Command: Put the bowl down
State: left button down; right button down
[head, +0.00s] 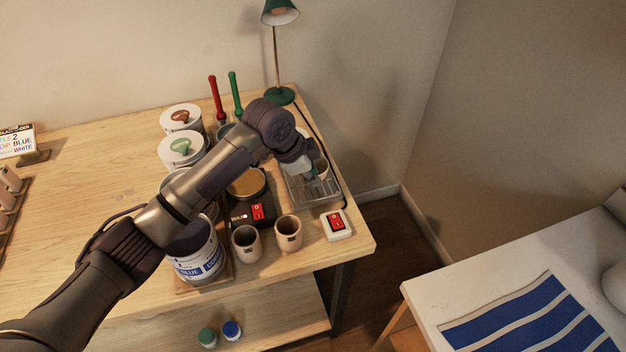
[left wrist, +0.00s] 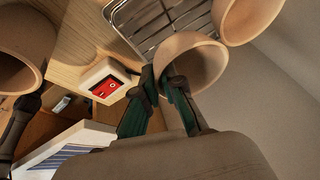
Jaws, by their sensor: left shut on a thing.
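My left gripper (head: 306,168) reaches from the left over the table to the wire rack (head: 324,194) at the table's right edge. In the left wrist view its green fingers (left wrist: 162,84) are shut on the rim of a beige clay bowl (left wrist: 190,58). The bowl is beside the wire rack (left wrist: 150,32) in that view; I cannot tell whether it touches the rack. In the head view the gripper and arm hide most of the bowl. A second beige vessel (left wrist: 246,16) is close beside it. My right gripper is not in view.
A red switch box (head: 337,224) and two clay cups (head: 247,243) (head: 288,233) stand in front of the rack. A green lamp (head: 279,95) stands behind. Labelled tubs (head: 199,262) crowd under my left arm. The table's left middle is clear.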

pick_arm(q)
notch_tip(320, 180, down, 2)
jog(key=shift+f, duration=0.25)
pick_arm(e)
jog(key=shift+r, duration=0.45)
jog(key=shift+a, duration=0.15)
pick_arm(q)
jog(key=c, duration=1.7)
grip_release()
jog(key=shift+f, duration=0.2)
jog(key=shift+c, duration=0.2)
jog(key=o, duration=0.5)
jog(key=shift+c, duration=0.2)
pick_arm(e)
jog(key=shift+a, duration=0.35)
pick_arm(q)
jog(key=shift+r, duration=0.1)
